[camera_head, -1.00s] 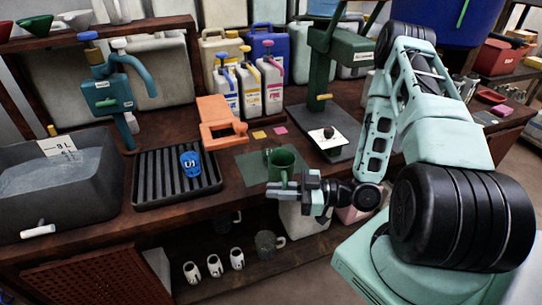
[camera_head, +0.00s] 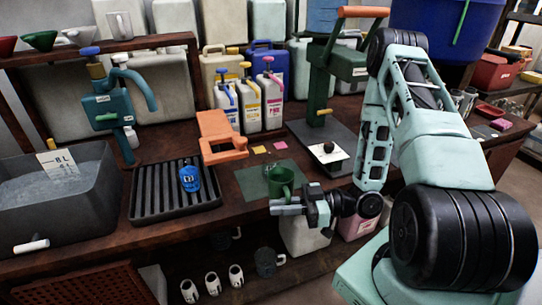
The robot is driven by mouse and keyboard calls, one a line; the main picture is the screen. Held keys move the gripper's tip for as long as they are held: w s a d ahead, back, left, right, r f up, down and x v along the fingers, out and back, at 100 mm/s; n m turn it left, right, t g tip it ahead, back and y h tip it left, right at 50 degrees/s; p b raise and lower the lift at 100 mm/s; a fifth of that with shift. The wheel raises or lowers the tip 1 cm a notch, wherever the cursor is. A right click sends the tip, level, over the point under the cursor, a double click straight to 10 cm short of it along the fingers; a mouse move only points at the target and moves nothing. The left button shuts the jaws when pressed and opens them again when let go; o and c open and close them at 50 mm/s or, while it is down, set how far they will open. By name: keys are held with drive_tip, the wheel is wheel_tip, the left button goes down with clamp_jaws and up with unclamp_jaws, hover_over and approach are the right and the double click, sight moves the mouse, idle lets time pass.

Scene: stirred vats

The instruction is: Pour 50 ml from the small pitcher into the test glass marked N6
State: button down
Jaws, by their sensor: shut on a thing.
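A blue cup (camera_head: 189,178) with a white marking, not clearly N6, stands on the black ribbed tray (camera_head: 145,202). No N6 label is readable anywhere.
A green mat (camera_head: 249,181) lies under the pitcher area. An orange stand (camera_head: 218,130) is behind left, a scale-like plate (camera_head: 333,156) behind right. A grey basin (camera_head: 90,200) is far left. Mugs (camera_head: 212,283) sit on the lower shelf.

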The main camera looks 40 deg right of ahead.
drive_tip(key=shift+w+d+r+m+p, duration=0.15)
drive_tip(key=shift+w+r+m+p, duration=0.25)
drive_tip(key=shift+r+p, duration=0.25)
drive_tip(key=shift+w+d+r+m+p, duration=0.15)
drive_tip(key=shift+w+r+m+p, duration=0.15)
drive_tip(key=shift+r+m+p, duration=0.25)
drive_tip(key=w+d+r+m+p, duration=0.2)
drive_tip(key=w+r+m+p, duration=0.2)
drive_tip(key=r+p, duration=0.1)
drive_tip(key=shift+w+r+g+p, duration=0.2)
drive_tip(key=shift+g+p, duration=0.2)
drive_tip(key=shift+p, duration=0.15)
drive_tip(key=shift+w+d+r+m+p, duration=0.25)
drive_tip(key=shift+w+r+m+p, duration=0.2)
drive_tip(key=shift+r+m+p, duration=0.35)
drive_tip(key=shift+w+d+r+m+g+p, duration=0.1)
drive_tip(key=shift+w+r+m+g+p, duration=0.25)
drive_tip(key=shift+r+m+p, duration=0.4)
idle(1.4)
drive_tip(key=shift+w+d+f+m, duration=0.1)
drive_tip(key=shift+w+f+m, duration=0.1)
drive_tip(key=shift+f+m, duration=0.15)
idle(0.5)
